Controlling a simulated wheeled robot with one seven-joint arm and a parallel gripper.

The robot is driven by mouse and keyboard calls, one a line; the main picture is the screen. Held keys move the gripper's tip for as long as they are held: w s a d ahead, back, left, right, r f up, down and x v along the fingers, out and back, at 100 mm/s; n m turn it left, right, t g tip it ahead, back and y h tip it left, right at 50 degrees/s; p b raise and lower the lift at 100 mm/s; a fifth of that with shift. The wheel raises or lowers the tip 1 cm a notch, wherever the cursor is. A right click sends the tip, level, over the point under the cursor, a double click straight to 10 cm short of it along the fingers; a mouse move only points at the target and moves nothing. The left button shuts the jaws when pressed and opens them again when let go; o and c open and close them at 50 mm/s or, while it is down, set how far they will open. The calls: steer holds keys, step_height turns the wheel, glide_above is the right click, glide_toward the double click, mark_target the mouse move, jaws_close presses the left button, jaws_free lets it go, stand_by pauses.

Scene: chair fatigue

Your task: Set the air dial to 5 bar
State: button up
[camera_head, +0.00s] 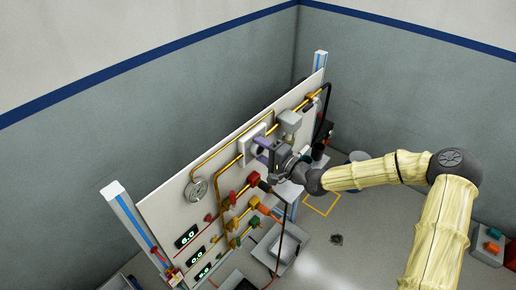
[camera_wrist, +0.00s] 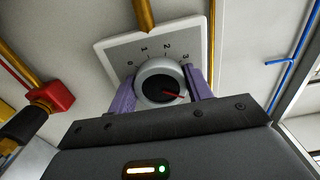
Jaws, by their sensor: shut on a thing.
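The air dial is a round grey-white knob with a dark centre (camera_wrist: 158,66) on a square pale plate (camera_wrist: 112,47) in the wrist view. The marks 0, 1, 2 and 3 show on the plate; any further marks are hidden by my gripper. A red pointer on the knob points right and slightly down, past the 3, toward the right finger. My gripper (camera_wrist: 160,92) has its two purple fingers on either side of the knob, shut on it. In the head view my gripper (camera_head: 263,150) is at the dial's plate (camera_head: 246,147) on the upright panel.
In the wrist view a red valve part (camera_wrist: 52,97) is left of my gripper. Open floor (camera_head: 370,235) lies right of the panel.

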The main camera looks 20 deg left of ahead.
steer(key=o, duration=1)
steer(key=b+v, duration=0.4)
steer(key=v, duration=1.3)
steer(key=shift+s+d+f+b, duration=0.1)
steer(key=shift+d+b, duration=0.15)
steer(key=shift+b, duration=0.1)
